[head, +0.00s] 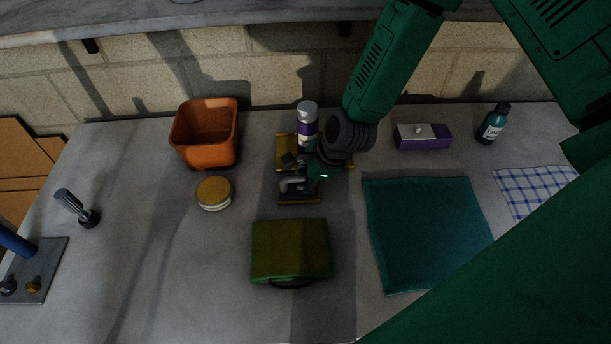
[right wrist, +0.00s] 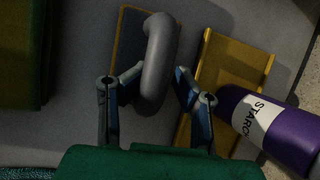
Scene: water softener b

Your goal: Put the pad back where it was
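A flat dark pad with a golden edge and a grey curved handle (head: 298,196) lies in the middle of the table. In the right wrist view the pad (right wrist: 128,38) is partly hidden under its grey handle (right wrist: 160,55). My right gripper (head: 297,168) is low over it; in the right wrist view its two fingers (right wrist: 155,85) stand on either side of the handle, with a gap at the right finger. A yellow tray (head: 283,145) lies just behind the pad, partly hidden by my gripper; it shows in the right wrist view (right wrist: 235,65). My left gripper is out of view.
A purple starch bottle (head: 307,120) stands by the tray. A green case (head: 290,250) lies in front. An orange bin (head: 205,135) and a round tin (head: 214,193) are left. A teal mat (head: 430,230) and a purple box (head: 423,142) are right.

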